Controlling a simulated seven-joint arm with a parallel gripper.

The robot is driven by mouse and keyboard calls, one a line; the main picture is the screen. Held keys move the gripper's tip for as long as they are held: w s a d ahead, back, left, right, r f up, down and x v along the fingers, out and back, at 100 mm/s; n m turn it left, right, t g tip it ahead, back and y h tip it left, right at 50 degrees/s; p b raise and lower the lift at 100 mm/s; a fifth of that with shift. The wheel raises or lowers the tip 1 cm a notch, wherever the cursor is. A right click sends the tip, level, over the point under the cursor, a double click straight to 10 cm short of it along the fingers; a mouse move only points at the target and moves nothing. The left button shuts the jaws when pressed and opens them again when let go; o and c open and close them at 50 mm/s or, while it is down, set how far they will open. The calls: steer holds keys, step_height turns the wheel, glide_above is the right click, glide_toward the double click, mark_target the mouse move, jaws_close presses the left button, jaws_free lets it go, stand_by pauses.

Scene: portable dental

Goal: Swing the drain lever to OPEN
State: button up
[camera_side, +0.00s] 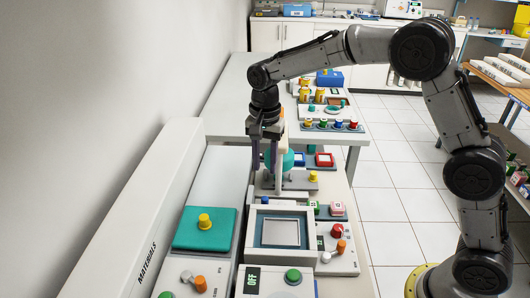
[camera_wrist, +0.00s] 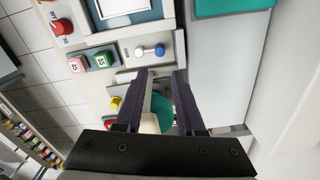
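No label reading drain or OPEN is legible, so I cannot tell which lever is the drain lever. In the wrist view, a small lever-like part with a white end and a blue knob (camera_wrist: 160,50) sits on a pale plate, beyond my fingertips. A teal round part (camera_side: 285,160) is close by, partly hidden by the fingers.
A framed panel (camera_side: 281,232) lies in front of my gripper, with an OFF display (camera_side: 252,281) nearer. A teal box with a yellow knob (camera_side: 204,221) is to the left. The MATERIALS wall (camera_side: 130,235) runs along the left. A yellow knob (camera_side: 313,176) is close on the right.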

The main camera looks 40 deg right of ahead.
steer(key=shift+r, duration=1.55)
